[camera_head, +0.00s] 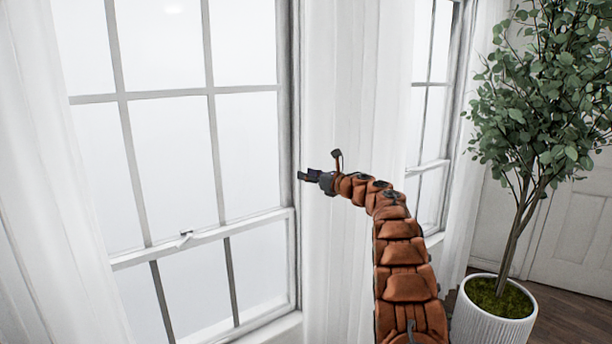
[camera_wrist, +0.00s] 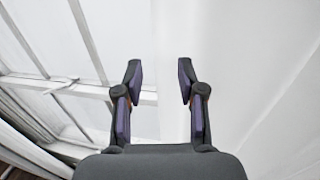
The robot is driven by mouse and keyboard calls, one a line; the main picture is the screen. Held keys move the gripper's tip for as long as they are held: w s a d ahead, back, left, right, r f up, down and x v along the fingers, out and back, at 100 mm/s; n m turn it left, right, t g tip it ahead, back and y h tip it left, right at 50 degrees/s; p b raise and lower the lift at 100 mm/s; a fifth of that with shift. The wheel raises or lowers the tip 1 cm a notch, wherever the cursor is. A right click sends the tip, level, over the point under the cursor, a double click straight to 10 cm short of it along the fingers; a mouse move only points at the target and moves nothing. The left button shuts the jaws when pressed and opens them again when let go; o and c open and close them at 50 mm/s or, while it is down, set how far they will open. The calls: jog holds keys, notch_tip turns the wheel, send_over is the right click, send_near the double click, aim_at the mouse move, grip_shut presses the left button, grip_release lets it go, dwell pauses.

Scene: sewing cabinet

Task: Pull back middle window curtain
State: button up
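White curtains hang by the windows. One curtain (camera_head: 350,90) hangs between the large window (camera_head: 170,150) and a narrower window (camera_head: 430,120) to its right. Another curtain (camera_head: 50,170) hangs at the left of the large window. My gripper (camera_head: 303,175) is at the left edge of the curtain between the windows, pointing left toward the window frame. In the wrist view, my gripper (camera_wrist: 158,70) has its two fingers apart, with white curtain or wall beyond and nothing visible between them. I cannot tell whether it touches the cloth.
A leafy potted tree (camera_head: 545,110) in a white ribbed pot (camera_head: 492,318) stands at the right. Behind it is a white panelled door (camera_head: 575,235). Dark wood floor (camera_head: 565,318) shows at the lower right. The window sash has a small latch (camera_head: 186,236).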

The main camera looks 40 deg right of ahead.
jog(key=s+d, duration=0.1)
jog(key=s, duration=0.9)
jog(key=shift+s, duration=0.25)
jog(key=shift+d, duration=0.1)
dwell(0.3)
